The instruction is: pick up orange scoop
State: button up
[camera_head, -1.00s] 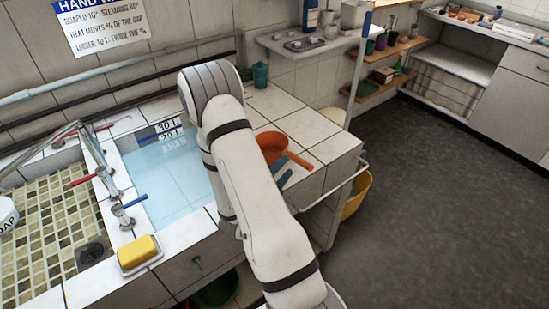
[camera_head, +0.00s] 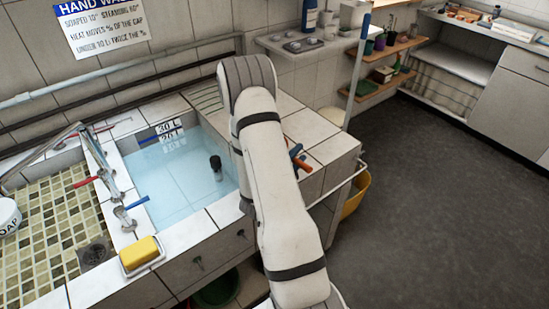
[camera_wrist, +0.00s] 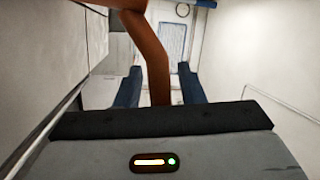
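In the head view, most of the orange scoop is hidden behind my arm. A small orange part (camera_head: 292,145) shows at the arm's right edge, over the tiled counter. My gripper's blue fingers (camera_head: 300,160) show there beside it. In the wrist view, the orange handle (camera_wrist: 158,60) runs from the top down between the two blue fingers of my gripper (camera_wrist: 160,85). A narrow gap shows between the left finger and the handle; the right finger looks very close to it. The fingers look open around the handle. The scoop's bowl is hidden in the head view.
A water-filled basin (camera_head: 175,195) with a dark upright object (camera_head: 216,168) lies left of my arm. A yellow sponge (camera_head: 139,252) sits on the front ledge near the taps. A metal rail (camera_head: 345,185) and yellow bucket (camera_head: 356,195) stand right of the counter. The floor at right is clear.

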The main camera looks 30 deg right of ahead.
grip_shut()
jog(key=shift+r, duration=0.15)
dwell(0.4)
